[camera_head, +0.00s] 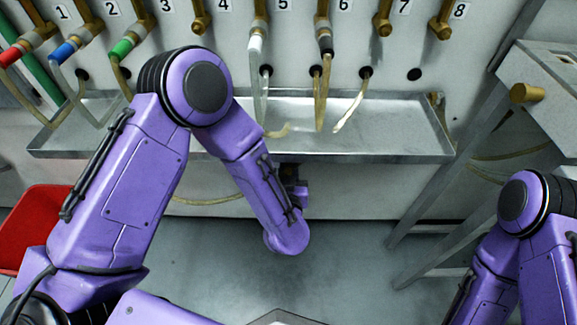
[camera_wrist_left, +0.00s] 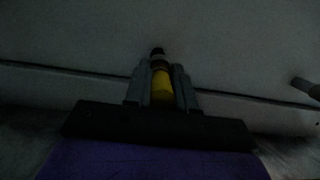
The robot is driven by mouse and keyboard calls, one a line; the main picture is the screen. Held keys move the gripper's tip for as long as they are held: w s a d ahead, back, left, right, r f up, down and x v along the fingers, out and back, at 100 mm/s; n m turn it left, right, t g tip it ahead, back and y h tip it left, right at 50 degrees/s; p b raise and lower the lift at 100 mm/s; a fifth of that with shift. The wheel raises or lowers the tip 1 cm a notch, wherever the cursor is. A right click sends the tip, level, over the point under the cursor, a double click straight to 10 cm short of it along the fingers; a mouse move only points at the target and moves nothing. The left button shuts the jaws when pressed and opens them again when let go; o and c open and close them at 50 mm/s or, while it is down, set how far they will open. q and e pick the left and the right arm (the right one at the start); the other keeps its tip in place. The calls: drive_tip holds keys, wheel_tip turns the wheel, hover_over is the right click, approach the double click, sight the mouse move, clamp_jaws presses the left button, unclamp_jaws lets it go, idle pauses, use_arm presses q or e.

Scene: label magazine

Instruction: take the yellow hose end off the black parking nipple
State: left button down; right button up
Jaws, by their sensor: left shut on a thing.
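In the left wrist view, the yellow hose end (camera_wrist_left: 162,86) sits between the two grey fingers of my left gripper (camera_wrist_left: 161,74), which is shut on it. A dark tip, seemingly the black parking nipple (camera_wrist_left: 157,51), shows just beyond the hose end and in line with it. The view is dark, and I cannot tell whether the two still touch. In the head view, my left gripper (camera_head: 296,190) is mostly hidden by its own arm, below the tray's front edge. The hose end and nipple are hidden there. My right arm shows at the right, but its gripper is out of view.
A metal tray (camera_head: 400,142) runs along the wall under numbered brass taps. Red (camera_head: 10,56), blue (camera_head: 64,51) and green (camera_head: 122,47) hose ends hang on taps 1 to 3. A metal frame (camera_head: 440,175) stands at the right. A red bin (camera_head: 35,215) stands at the left.

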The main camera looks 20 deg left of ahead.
use_arm(q)
drive_tip(key=shift+f+p+v, duration=0.15)
drive_tip(key=shift+v, duration=0.6)
drive_tip(key=shift+f+p+v, duration=0.15)
drive_tip(key=shift+v, duration=0.55)
